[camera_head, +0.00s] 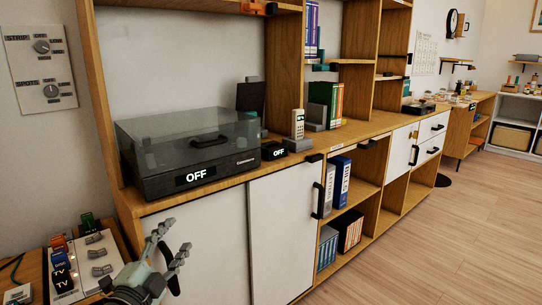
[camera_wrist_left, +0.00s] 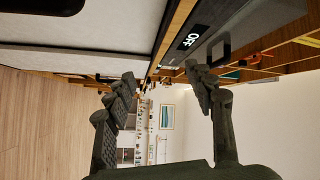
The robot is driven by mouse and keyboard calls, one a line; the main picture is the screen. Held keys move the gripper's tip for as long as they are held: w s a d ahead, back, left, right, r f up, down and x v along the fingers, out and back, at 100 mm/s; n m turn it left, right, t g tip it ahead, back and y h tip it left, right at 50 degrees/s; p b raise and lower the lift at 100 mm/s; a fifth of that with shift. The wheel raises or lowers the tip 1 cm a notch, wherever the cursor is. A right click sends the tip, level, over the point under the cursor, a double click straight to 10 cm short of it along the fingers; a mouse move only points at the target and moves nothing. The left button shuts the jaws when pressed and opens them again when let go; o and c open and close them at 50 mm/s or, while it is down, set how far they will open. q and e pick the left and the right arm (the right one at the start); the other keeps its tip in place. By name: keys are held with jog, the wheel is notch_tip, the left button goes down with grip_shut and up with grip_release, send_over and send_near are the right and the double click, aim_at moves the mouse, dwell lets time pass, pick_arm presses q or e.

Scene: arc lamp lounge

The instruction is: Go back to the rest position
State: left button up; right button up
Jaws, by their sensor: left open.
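My left gripper (camera_head: 168,245) is at the lower left of the head view, in front of the white sliding door of the wooden wall unit and below its counter. Its fingers are apart, and nothing shows between them. In the left wrist view the two dark fingers (camera_wrist_left: 165,90) stand wide apart with the room visible between them. The right gripper is in neither view.
A turntable box (camera_head: 188,150) marked OFF sits on the wooden counter close above the gripper. White doors (camera_head: 290,225) with a black handle stand just beyond it. A side table with switches (camera_head: 85,262) is at lower left. The floor (camera_head: 450,240) at right is clear.

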pick_arm(q)
jog(key=s+a+f+n+g+y, duration=0.35)
jog(key=s+f+n, duration=0.2)
jog(key=f, duration=0.55)
jog(key=s+a+f+n+g+y, duration=0.4)
jog(key=s+f, duration=0.3)
jog(key=f, duration=0.4)
jog(key=s+d+f+n+g+h, duration=0.1)
jog(key=s+f+g, duration=0.3)
jog(key=s, duration=0.5)
jog(key=s+d+f+n+g+h+p, duration=0.1)
jog(key=s+f+n+g, duration=0.3)
jog(key=s, duration=0.5)
notch_tip(320, 180, down, 2)
jog(key=shift+s+d+f, duration=0.1)
jog(key=shift+s+d, duration=0.05)
jog(key=shift+s, duration=0.05)
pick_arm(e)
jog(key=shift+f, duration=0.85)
